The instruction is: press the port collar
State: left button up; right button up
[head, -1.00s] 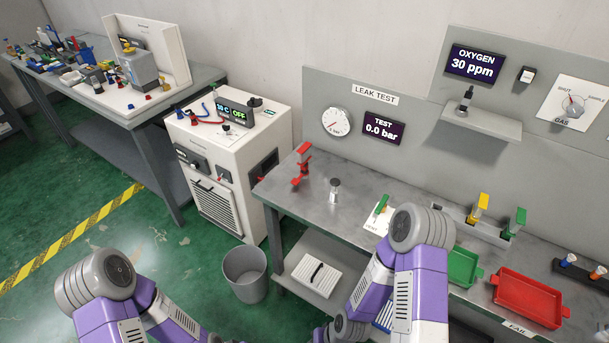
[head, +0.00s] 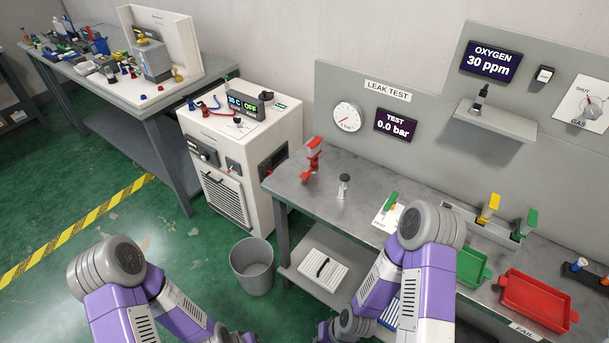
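A small upright metal fitting with a dark top (head: 344,187) stands on the leak test bench (head: 372,172). It may be the port, but its collar is too small to make out. A red clamp-like piece (head: 313,157) stands to its left, and a green-handled vent valve (head: 390,203) is to its right. Both my arms reach in from the bottom edge, bent downward. Neither gripper can be made out; both are beyond or at the bottom edge of the head view. Nothing of mine touches the fitting.
A gauge (head: 347,117) and a test display (head: 396,125) reading 0.0 bar are on the panel behind. A green tray (head: 472,268) and a red tray (head: 537,300) lie to the right. A grey bin (head: 252,267) stands on the floor beside the white machine (head: 232,165).

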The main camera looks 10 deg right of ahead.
grip_shut()
dwell(1.4)
